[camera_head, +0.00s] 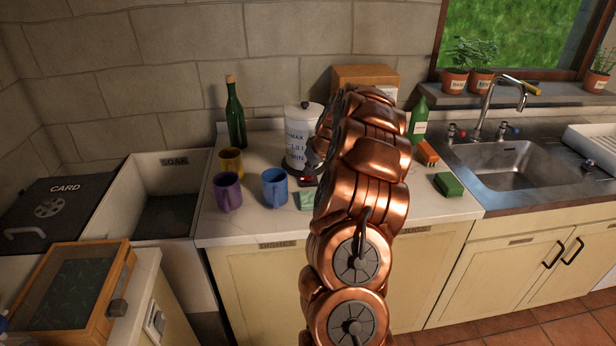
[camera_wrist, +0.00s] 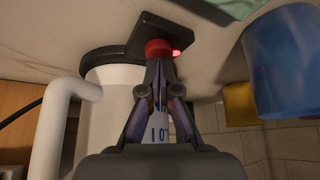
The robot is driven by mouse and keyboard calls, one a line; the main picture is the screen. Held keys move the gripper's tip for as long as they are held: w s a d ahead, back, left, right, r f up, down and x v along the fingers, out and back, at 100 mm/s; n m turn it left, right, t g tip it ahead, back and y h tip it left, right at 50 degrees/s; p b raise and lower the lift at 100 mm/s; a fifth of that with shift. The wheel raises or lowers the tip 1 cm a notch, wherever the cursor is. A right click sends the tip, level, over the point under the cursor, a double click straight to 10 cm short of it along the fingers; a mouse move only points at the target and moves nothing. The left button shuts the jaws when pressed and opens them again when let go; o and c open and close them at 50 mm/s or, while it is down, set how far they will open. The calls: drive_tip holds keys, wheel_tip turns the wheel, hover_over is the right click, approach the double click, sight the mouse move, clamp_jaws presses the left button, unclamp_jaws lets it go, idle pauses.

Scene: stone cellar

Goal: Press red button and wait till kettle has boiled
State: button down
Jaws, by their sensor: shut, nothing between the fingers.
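The white kettle (camera_head: 298,140) stands upright on its dark base on the counter; its markings include MAX and MIN. In the wrist view, which is upside down, the kettle (camera_wrist: 108,112) and base plate (camera_wrist: 120,48) are close. The red button (camera_wrist: 158,47) is on the base plate, with a red light (camera_wrist: 177,52) glowing beside it. My gripper (camera_wrist: 160,64) is shut and empty, its fingertips at the button and appearing to touch it. In the head view my copper arm hides part of the kettle; the red glow (camera_head: 310,181) shows beside it.
Blue (camera_head: 275,187), purple (camera_head: 228,191) and yellow (camera_head: 231,162) mugs stand left of the base. A green wine bottle (camera_head: 236,115) is behind them. A green cloth (camera_head: 304,200) lies in front. A sponge (camera_head: 448,185) and sink (camera_head: 515,165) are to the right.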

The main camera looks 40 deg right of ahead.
drive_tip(key=shift+r, duration=2.45)
drive_tip(key=shift+r+b, duration=0.3)
drive_tip(key=shift+r, duration=0.35)
drive_tip(key=shift+a, duration=0.15)
drive_tip(key=s+a+r+n+g+y, duration=0.1)
drive_tip(key=s+a+r, duration=0.1)
drive_tip(key=a, duration=0.8)
drive_tip(key=s+a+r+g+y, duration=0.1)
drive_tip(key=s+a, duration=0.2)
drive_tip(key=a, duration=0.7)
drive_tip(key=s+a+r+n+g+y, duration=0.1)
drive_tip(key=s+a+r, duration=0.1)
drive_tip(key=a, duration=0.9)
drive_tip(key=s+a+g, duration=0.2)
drive_tip(key=s+a, duration=0.8)
drive_tip(key=s, duration=0.4)
drive_tip(key=s+a+f+g+h, duration=0.1)
drive_tip(key=s+f, duration=0.1)
drive_tip(key=s, duration=0.6)
drive_tip(key=s+a+f+g+h, duration=0.1)
drive_tip(key=s, duration=0.8)
drive_tip(key=shift+a+f+m+g, duration=0.3)
drive_tip(key=shift+a+f, duration=0.05)
